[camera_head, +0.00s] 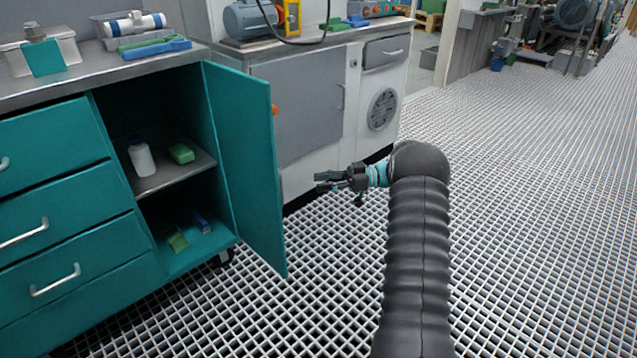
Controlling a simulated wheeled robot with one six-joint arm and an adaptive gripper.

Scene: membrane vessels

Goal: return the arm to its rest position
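My arm (415,260) reaches up from the bottom of the view over the grated floor, in a dark ribbed sleeve. It bends at a rounded joint, and my gripper (328,182) points left. The gripper's fingers look apart, with nothing visible between them. It hangs in open space to the right of the teal cabinet door (245,165), not touching it.
The teal cabinet (60,190) stands open at left, with a white bottle (141,157) and green block (181,153) on its shelf. A grey-white bench (310,110) stands behind my gripper. The grated floor (540,200) at right is clear.

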